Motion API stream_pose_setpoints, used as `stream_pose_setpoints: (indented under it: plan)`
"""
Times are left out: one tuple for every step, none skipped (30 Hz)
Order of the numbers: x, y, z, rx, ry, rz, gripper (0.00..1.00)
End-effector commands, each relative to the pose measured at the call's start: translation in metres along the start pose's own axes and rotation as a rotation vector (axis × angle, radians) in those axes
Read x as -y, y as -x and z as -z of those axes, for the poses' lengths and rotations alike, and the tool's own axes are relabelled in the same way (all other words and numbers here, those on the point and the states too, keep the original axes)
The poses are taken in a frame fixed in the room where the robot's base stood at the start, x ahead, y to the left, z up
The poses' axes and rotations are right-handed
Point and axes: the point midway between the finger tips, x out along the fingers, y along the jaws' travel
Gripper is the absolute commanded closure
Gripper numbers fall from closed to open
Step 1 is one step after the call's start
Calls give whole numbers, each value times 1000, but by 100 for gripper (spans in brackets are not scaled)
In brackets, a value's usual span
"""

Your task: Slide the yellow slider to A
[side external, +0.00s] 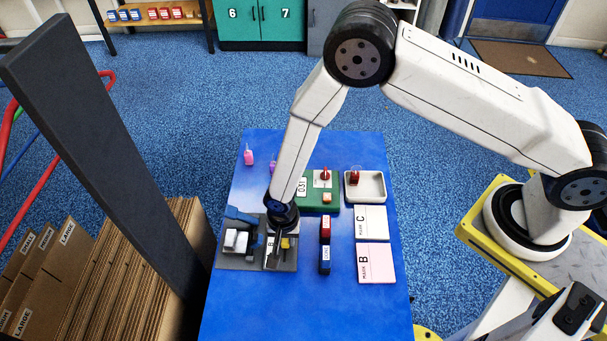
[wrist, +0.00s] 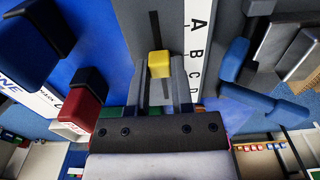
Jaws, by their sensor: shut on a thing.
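The yellow slider (wrist: 159,64) sits on a grey panel with a dark slot. In the wrist view the slot runs on past the slider toward the top. A white scale strip (wrist: 194,50) marked A, B, C, D lies beside the slot, with A at the top. The slider is seen near the B and C marks; its exact letter I cannot tell. My gripper (wrist: 159,75) is shut on the slider, a finger on each side of it. In the side external view my gripper (side external: 278,241) is over the panel, and the yellow slider (side external: 285,243) shows beside it.
A blue-handled grey fixture (side external: 238,232) stands left of the slider panel. Cards marked C (side external: 371,222) and B (side external: 376,263), a green box (side external: 320,199) and a white tray (side external: 365,186) are nearby. The blue table's front is clear.

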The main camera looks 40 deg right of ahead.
Motion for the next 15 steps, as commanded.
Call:
stream_pose_setpoints:
  plan:
    - [1,1,-4,0,3,2,100]
    - [1,1,-7,0,4,2,100]
    - [1,1,-11,0,4,2,100]
    - [1,1,-15,0,4,2,100]
    - [1,1,-19,0,4,2,100]
    - [1,1,-23,0,4,2,100]
    - [1,1,-26,0,4,2,100]
    - [1,1,-29,0,3,2,100]
    - [1,1,-31,0,3,2,100]
    - [1,1,-32,0,2,2,100]
    - [1,1,-33,0,2,2,100]
    - [1,1,-33,0,1,2,100]
    - [1,1,-33,0,1,2,100]
    - [1,1,-33,0,1,2,100]
    - [1,1,-33,0,1,2,100]
